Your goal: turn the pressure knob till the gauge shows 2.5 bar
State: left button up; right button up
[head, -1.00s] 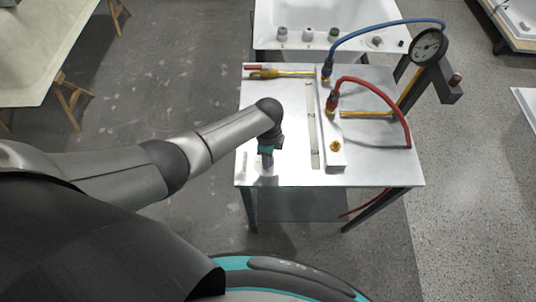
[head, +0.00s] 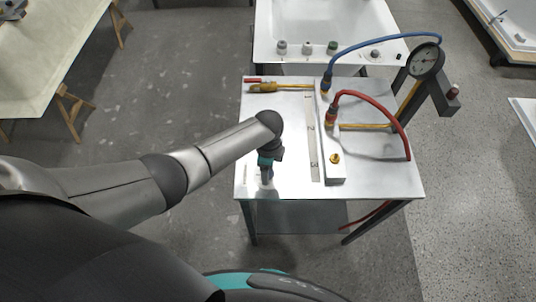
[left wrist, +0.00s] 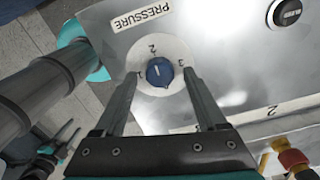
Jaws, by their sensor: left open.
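The blue pressure knob (left wrist: 159,72) sits on a pale round dial marked 1, 2 and 3 in the left wrist view. Its white mark points roughly at the 2. A PRESSURE label (left wrist: 141,16) is beside the dial. My left gripper (left wrist: 159,76) is open, with one finger on each side of the knob; contact cannot be told. In the head view my left gripper (head: 267,175) points down at the table's front left and hides the knob. The round gauge (head: 424,60) stands at the back right; its needle is too small to read. Dark jaws (left wrist: 57,145), apparently my right gripper, show at lower left.
A brass tool (head: 265,88) lies at the back left. A black round control (left wrist: 289,12) is near the dial.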

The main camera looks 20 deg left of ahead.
pick_arm(q)
notch_tip(320, 180, up, 15)
jog(key=p, duration=0.2)
jog(key=shift+f+p, duration=0.15)
jog(key=shift+p, duration=0.15)
dwell(0.4)
jog(key=s+d+n+t+h, duration=0.1)
jog(key=s+d+n+h, duration=0.1)
jog(key=s+d+n, duration=0.35)
jog(key=s+a+r+n+t+y, duration=0.2)
jog(key=s+a+r+n+t, duration=0.15)
jog(key=s+a+n, duration=0.85)
notch_tip(320, 180, down, 32)
jog(key=s+d+m+g+b, duration=0.1)
jog(key=s+m+g+b, duration=0.1)
jog(key=b, duration=1)
jog(key=s+a+f+b, duration=0.1)
jog(key=s+f+b, duration=0.4)
jog(key=s+f, duration=0.3)
jog(key=s+a+f+g+b, duration=0.1)
jog(key=s+f+b, duration=0.4)
jog(key=f, duration=1.2)
jog(key=s, duration=0.2)
jog(key=shift+s+a, duration=0.15)
jog(key=shift+s, duration=0.25)
